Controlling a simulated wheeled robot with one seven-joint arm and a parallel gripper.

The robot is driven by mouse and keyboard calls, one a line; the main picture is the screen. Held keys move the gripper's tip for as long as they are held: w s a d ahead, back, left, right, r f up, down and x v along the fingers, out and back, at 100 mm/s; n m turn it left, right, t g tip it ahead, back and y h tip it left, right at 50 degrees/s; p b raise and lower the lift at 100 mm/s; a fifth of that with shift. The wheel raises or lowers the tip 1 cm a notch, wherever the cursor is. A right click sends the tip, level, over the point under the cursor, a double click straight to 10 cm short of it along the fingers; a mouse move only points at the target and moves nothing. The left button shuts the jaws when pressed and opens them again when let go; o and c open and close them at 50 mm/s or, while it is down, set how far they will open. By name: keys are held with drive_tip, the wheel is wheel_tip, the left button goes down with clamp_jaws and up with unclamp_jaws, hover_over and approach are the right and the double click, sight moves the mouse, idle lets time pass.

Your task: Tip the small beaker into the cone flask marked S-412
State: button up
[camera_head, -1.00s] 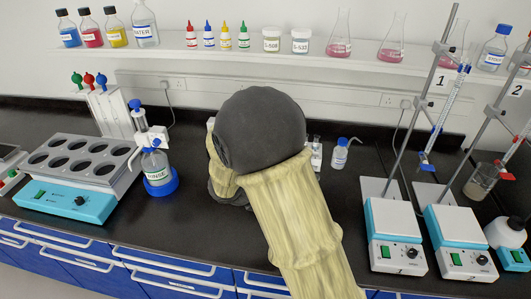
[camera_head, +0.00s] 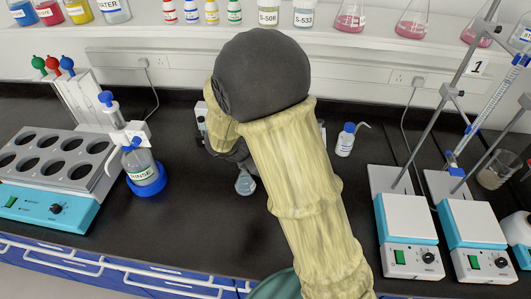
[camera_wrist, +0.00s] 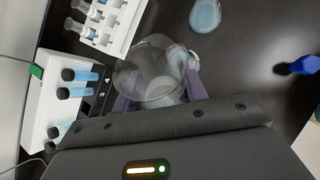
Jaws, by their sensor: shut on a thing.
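In the wrist view, my gripper (camera_wrist: 157,97) has its purple fingers on both sides of a clear glass beaker (camera_wrist: 146,68) and is shut on it. I cannot tell the liquid level in it or how far it tilts. A flask with pale blue liquid (camera_wrist: 205,14) stands on the dark bench, apart from the beaker. Its label is not readable. In the head view, a small glass vessel with pale blue contents (camera_head: 245,183) shows beside my arm, which hides the gripper and beaker.
The front bench is clear.

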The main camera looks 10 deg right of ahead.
drive_tip(key=shift+s, duration=0.15)
drive_tip(key=shift+f, duration=0.1)
drive_tip(key=shift+f+y+p, duration=0.3)
drive_tip(key=shift+f+y, duration=0.3)
drive_tip(key=shift+y, duration=0.5)
drive_tip(key=f+y+p, duration=0.1)
drive_tip(key=a+f+y+p, duration=0.1)
drive_tip(key=f+y, duration=0.1)
drive_tip(key=shift+m, duration=0.4)
drive_tip(key=shift+r+g+y+p, duration=0.15)
drive_tip(key=shift+g+y+p, duration=0.15)
drive_tip(key=shift+y+p, duration=0.15)
drive_tip(key=shift+p, duration=0.3)
drive_tip(key=shift+d+r+y+p, duration=0.1)
drive_tip(key=shift+r+y+p, duration=0.1)
drive_tip(key=shift+y+p, duration=0.45)
